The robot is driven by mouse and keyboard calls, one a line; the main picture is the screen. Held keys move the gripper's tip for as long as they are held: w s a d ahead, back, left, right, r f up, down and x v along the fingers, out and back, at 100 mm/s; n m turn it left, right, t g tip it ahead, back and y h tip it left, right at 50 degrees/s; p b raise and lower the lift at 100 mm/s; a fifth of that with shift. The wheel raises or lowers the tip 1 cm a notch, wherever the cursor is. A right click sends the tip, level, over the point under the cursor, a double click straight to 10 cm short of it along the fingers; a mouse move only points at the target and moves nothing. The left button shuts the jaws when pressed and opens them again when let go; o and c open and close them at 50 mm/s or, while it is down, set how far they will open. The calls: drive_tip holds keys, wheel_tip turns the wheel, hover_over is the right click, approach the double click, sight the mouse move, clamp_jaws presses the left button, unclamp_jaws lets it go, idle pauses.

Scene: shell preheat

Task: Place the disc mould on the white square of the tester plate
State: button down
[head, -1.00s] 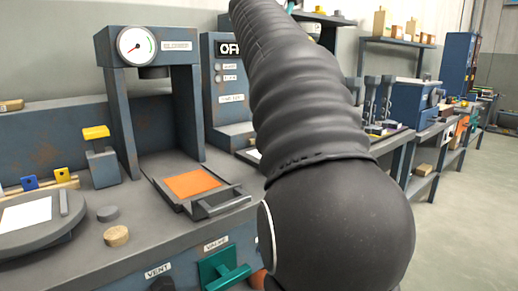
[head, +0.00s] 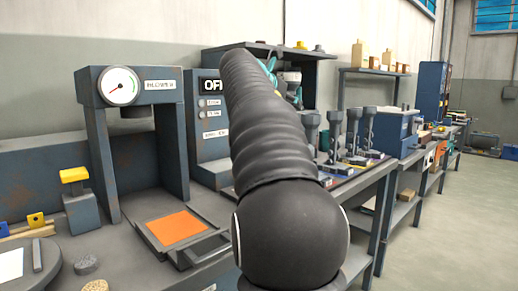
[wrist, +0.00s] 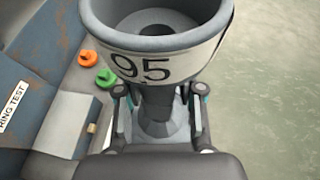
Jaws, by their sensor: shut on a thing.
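My gripper (wrist: 160,98) is shut on a grey round hollow cup (wrist: 150,20) with a white band marked 95 and a narrow stem between the fingers. I cannot tell whether this is the disc mould. In the head view my gripper (head: 272,68) is up behind my arm, partly hidden, in front of the dark shelf. The round grey tester plate (head: 62,258) is at the lower left, cut by the frame edge, with a white square (head: 10,265) on it. A small grey disc (head: 86,264) and a tan disc (head: 95,286) lie beside the plate. My gripper is far from them.
A press with a gauge (head: 120,86) stands over the bench, with an orange pad (head: 175,226) in front. Several stemmed holders (head: 335,130) stand on the right bench. Orange (wrist: 88,58) and green (wrist: 105,78) knobs lie near the cup. Open floor (head: 440,215) is at right.

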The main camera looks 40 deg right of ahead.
drive_tip(key=w+a+f+b, duration=0.2)
drive_tip(key=w+a+f, duration=0.2)
drive_tip(key=w+f, duration=0.3)
drive_tip(key=shift+w+f, duration=0.35)
drive_tip(key=shift+f, duration=0.75)
drive_tip(key=shift+a, duration=0.1)
drive_tip(key=c, duration=0.7)
unclamp_jaws()
drive_tip(key=shift+f, duration=0.15)
drive_tip(key=v, duration=1.2)
